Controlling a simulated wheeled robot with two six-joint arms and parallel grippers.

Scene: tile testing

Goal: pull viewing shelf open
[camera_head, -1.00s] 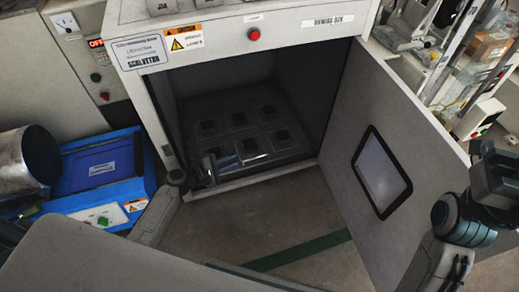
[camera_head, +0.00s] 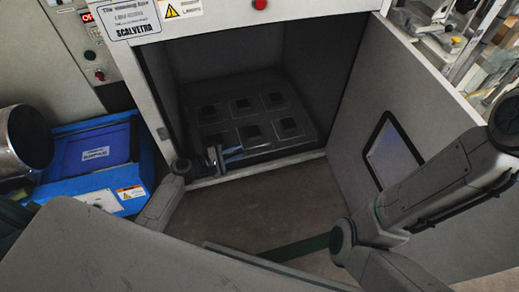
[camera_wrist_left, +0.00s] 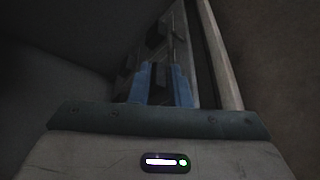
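The viewing shelf (camera_head: 230,119) is a dark grey panel with several raised square pads, low inside the open cabinet in the head view. It also shows as a slanted strip in the left wrist view (camera_wrist_left: 150,52). My left gripper (camera_head: 232,152) reaches in at the shelf's front left. In the left wrist view its two blue fingers (camera_wrist_left: 162,85) stand apart over the shelf, with a dark gap between them. I cannot tell whether they touch it. My right arm (camera_head: 430,200) crosses the right side; its gripper is out of view.
The cabinet door (camera_head: 375,120), with a small window, stands open on the right behind my right arm. A blue device (camera_head: 95,160) and a metal cylinder (camera_head: 25,138) are at the left. The floor (camera_head: 265,210) in front of the cabinet is bare.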

